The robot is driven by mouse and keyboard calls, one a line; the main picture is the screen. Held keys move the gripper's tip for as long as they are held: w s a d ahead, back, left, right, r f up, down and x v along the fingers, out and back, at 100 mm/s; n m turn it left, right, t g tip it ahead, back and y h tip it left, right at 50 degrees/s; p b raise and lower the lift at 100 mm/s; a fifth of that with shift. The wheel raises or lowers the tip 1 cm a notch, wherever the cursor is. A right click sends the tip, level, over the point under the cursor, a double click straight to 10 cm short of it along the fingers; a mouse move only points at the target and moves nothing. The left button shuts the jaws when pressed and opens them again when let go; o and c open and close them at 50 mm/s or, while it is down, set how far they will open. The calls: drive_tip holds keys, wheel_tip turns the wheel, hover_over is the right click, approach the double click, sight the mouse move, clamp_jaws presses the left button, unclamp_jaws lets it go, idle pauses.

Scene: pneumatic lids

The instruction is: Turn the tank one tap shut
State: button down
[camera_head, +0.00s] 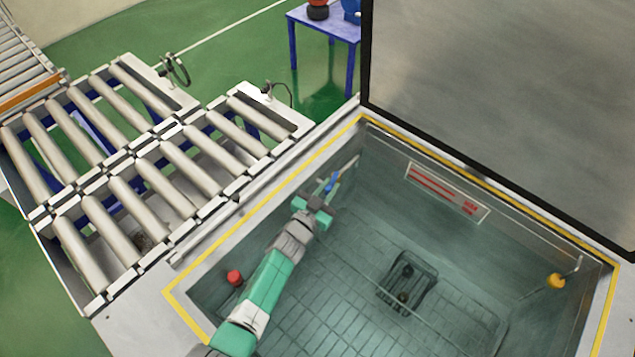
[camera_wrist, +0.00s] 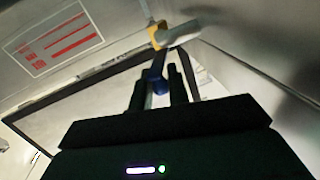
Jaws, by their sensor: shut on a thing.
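My arm reaches down into the sunken tank, and my gripper (camera_head: 325,194) is at its upper-left wall. The gripper is shut on a blue tap handle (camera_head: 333,182), which sits by a thin pale pipe near that wall. In the wrist view the blue handle (camera_wrist: 157,82) shows between the two dark fingers (camera_wrist: 158,98). A white pipe end with a yellow part (camera_wrist: 155,33) is just beyond it. The fingers partly hide the handle, so its exact angle is hard to tell. I cannot read a tank number on it.
A yellow knob (camera_head: 555,281) is on the tank's right wall, and a red knob (camera_head: 235,277) on its left wall. A dark basket (camera_head: 428,297) sits on the tiled floor. A red-lettered sign (camera_head: 447,190) is on the back wall. A large grey lid (camera_head: 500,90) stands raised behind.

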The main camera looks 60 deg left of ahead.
drive_tip(key=c, duration=1.4)
unclamp_jaws()
drive_tip(key=shift+o, duration=0.2)
